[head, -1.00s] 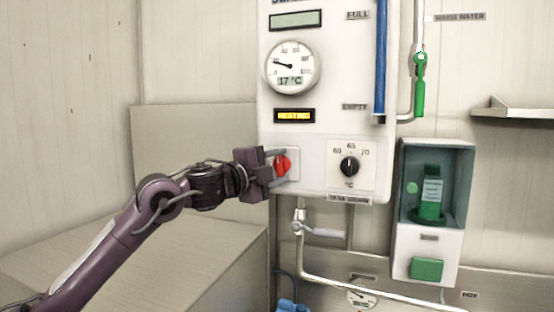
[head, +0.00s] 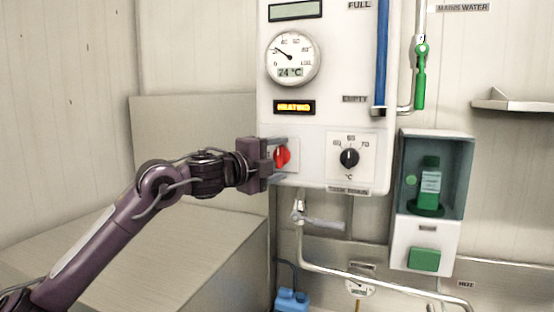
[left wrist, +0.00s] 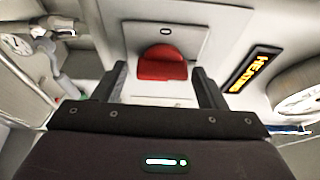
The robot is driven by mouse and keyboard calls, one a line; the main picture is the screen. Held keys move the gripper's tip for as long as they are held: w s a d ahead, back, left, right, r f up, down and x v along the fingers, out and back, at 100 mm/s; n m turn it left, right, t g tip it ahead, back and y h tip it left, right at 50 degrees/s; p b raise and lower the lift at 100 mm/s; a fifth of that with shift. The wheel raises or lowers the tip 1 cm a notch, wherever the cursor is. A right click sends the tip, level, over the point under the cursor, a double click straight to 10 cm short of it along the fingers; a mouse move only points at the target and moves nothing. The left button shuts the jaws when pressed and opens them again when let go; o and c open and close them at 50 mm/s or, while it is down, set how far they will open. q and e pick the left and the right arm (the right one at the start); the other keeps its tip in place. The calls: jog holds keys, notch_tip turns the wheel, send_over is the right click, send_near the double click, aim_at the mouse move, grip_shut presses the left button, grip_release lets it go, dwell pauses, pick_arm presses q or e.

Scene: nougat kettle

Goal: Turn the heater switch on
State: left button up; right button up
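The red heater switch (head: 283,156) is a knob on a square plate low on the left of the white kettle panel. It also shows in the left wrist view (left wrist: 162,64), straight ahead between the fingertips. My left gripper (head: 279,158) is open at the switch, one finger above it and one below in the head view. In the left wrist view the two fingers (left wrist: 162,82) stand apart, with gaps between them and the knob. The indicator (head: 294,107) above the switch is lit and reads HEATING. My right gripper is not in view.
A round gauge (head: 292,58) shows 24 °C. A black temperature dial (head: 349,158) sits right of the switch. Pipes with a grey lever valve (head: 318,222) run below the panel. A green bottle in a dispenser (head: 430,185) hangs at the right.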

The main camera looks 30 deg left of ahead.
pick_arm(q)
jog(key=shift+s+a+f+b, duration=0.1)
jog(key=shift+s+a+b, duration=0.05)
jog(key=shift+s+b, duration=0.3)
jog(key=s+b, duration=0.3)
jog(key=s, duration=0.1)
jog(key=s+a+b, duration=0.1)
jog(key=s+b, duration=0.1)
jog(key=shift+s+b, duration=0.3)
jog(key=shift+s, duration=0.1)
jog(key=shift+r, duration=0.2)
jog(key=shift+f, duration=0.1)
